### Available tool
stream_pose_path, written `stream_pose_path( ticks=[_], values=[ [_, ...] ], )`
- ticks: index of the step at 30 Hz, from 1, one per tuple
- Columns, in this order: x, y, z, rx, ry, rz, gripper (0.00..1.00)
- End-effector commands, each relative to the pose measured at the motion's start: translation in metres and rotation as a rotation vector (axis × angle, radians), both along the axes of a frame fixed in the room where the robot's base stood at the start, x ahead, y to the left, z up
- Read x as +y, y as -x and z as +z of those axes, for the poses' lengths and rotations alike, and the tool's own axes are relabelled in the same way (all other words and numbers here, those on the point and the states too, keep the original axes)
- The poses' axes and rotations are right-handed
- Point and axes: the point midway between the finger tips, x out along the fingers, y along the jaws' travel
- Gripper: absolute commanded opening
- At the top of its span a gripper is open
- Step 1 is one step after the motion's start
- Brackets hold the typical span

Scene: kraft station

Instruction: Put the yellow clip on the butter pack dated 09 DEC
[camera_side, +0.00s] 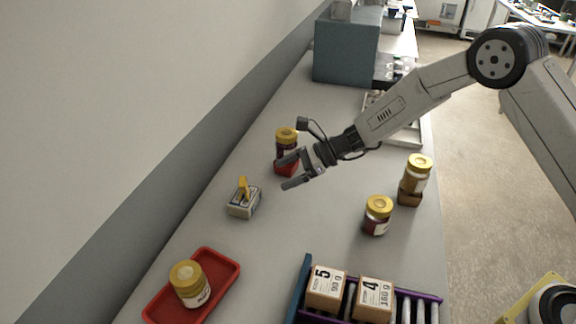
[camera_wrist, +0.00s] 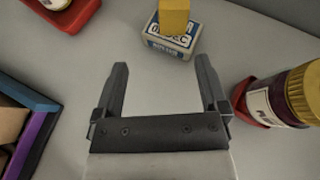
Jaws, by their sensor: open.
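The butter pack (camera_side: 243,208) lies on the grey counter left of centre in the side view. In the wrist view the pack (camera_wrist: 167,47) shows blue print, with "DEC" readable and the day number partly covered. The yellow clip (camera_side: 243,187) stands upright on top of the pack, and it also shows at the top of the wrist view (camera_wrist: 174,14). I cannot tell whether it grips the pack or only rests on it. My gripper (camera_side: 286,173) is open and empty above the counter, right of the pack and apart from it. Its two fingers (camera_wrist: 162,82) point toward the pack.
A jar on a red base (camera_side: 286,143) stands close behind my gripper. A red tray (camera_side: 225,277) holds a jar at front left. Other jars (camera_side: 377,215) stand at right. Numbered boxes (camera_side: 326,288) sit on a roller rack at the front. Counter around the pack is clear.

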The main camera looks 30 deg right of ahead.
Motion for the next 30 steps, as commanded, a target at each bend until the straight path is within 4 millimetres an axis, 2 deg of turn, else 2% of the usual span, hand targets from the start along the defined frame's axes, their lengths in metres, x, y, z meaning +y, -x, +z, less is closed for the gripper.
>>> stream_pose_path(
  ticks=[5, 15, 30],
  values=[
    [-0.018, 0.035, 0.004, -0.074, 0.186, 0.139, 0.93],
    [-0.074, 0.118, 0.012, -0.279, 0.601, 0.524, 0.93],
    [-0.156, 0.215, 0.028, -0.605, 1.058, 1.132, 0.93]
  ],
)
